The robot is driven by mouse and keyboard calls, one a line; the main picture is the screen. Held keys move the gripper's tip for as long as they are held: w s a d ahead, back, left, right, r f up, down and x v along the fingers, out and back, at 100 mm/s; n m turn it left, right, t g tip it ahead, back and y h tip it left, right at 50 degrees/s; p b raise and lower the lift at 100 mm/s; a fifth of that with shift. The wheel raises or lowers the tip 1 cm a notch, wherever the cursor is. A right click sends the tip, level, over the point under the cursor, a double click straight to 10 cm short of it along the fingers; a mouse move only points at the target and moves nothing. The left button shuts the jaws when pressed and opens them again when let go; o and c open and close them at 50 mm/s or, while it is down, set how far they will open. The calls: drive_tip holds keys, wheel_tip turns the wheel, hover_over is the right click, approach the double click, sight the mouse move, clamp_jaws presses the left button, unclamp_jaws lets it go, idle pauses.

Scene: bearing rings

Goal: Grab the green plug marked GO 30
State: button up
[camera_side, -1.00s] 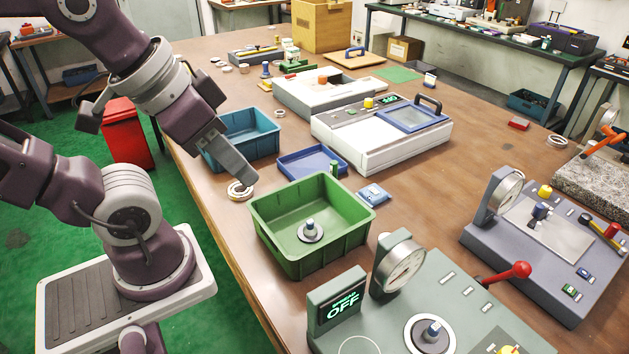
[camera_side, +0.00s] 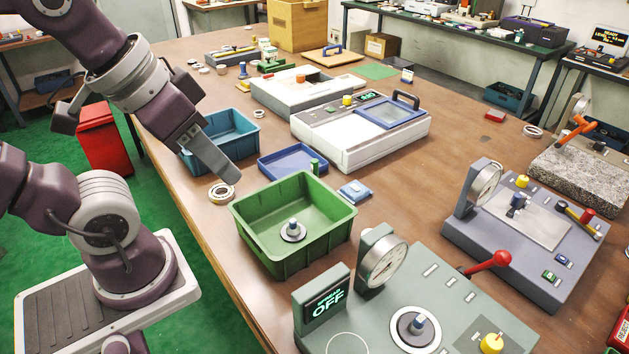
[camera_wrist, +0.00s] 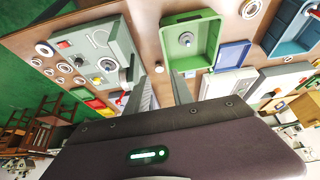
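A small green cylinder (camera_side: 314,165), which may be the green plug, stands at the right corner of the blue tray (camera_side: 272,173), close behind the green bin. I cannot tell whether it is inside the tray or beside it. Any marking on it is too small to read. My gripper (camera_side: 226,176) hangs to the left of it, above the table near a pale ring (camera_side: 222,194). In the wrist view my gripper (camera_wrist: 160,88) has its two fingers apart with nothing between them. I cannot make out the green cylinder clearly there.
The green bin (camera_side: 335,210) holds a ring with a grey-blue plug. A teal bin (camera_side: 245,124) stands behind my gripper. A white machine (camera_side: 340,150) is behind the tray, and a grey-green gauge station (camera_side: 450,300) is in front. A blue block (camera_side: 355,192) lies right of the cylinder.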

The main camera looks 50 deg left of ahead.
drive_tip(key=w+a+n+g, duration=0.2)
drive_tip(key=w+n, duration=0.2)
drive_tip(key=w, duration=0.3)
drive_tip(key=n+g+y, duration=0.6)
drive_tip(key=n+y, duration=0.4)
drive_tip(key=n, duration=0.4)
approach(317, 164)
drive_tip(key=s+a, duration=0.2)
drive_tip(key=s, duration=0.3)
drive_tip(key=w+f+t+y, duration=0.1)
drive_tip(key=w+f+y, duration=0.2)
drive_tip(key=f, duration=0.1)
drive_tip(key=shift+n+y, duration=0.3)
drive_tip(key=shift+n, duration=0.1)
drive_tip(key=x, duration=0.7)
drive_tip(key=shift+w+f, duration=0.15)
drive_tip(key=shift+w, duration=0.25)
clamp_jaws()
